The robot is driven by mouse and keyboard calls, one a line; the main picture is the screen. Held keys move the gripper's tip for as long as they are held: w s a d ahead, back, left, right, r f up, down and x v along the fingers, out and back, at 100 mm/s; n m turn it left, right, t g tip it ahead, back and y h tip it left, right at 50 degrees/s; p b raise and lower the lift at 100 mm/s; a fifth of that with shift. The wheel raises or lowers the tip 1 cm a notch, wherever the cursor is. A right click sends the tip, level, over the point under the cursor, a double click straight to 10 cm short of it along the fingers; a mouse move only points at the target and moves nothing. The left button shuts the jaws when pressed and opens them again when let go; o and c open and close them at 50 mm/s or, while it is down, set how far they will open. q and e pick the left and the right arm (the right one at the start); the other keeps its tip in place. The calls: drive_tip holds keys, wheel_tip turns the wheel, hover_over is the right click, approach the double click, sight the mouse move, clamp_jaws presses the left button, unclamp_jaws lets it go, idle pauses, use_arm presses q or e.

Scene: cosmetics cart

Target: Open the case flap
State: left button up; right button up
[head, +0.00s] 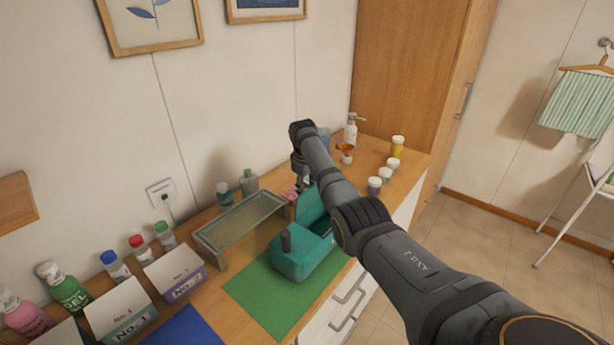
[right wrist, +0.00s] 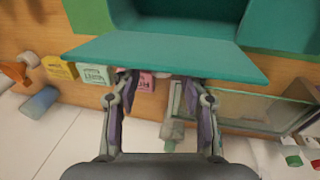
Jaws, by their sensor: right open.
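The teal case (head: 302,262) stands on the green mat (head: 260,298) in the head view. Its flap (head: 311,208) is raised at the far side and the inside of the case shows. In the right wrist view the flap (right wrist: 165,55) is a broad teal panel, with the case (right wrist: 190,18) beyond it. My right gripper (head: 302,183) is behind the flap, partly hidden by my own arm. In the right wrist view my right gripper (right wrist: 157,77) has its fingers spread, with the tips at the flap's edge; contact cannot be told. My left gripper is not in view.
A glass-topped box (head: 240,222) stands left of the case. Small boxes (right wrist: 93,72) line up near the right gripper. Bottles (head: 116,267) and white boxes (head: 120,306) stand at left. Several jars (head: 374,186) stand at right. A blue mat (head: 188,328) lies in front.

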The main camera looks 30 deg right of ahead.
drive_tip(key=v, duration=0.8)
drive_tip(key=shift+r, duration=0.4)
drive_tip(key=shift+s, duration=0.1)
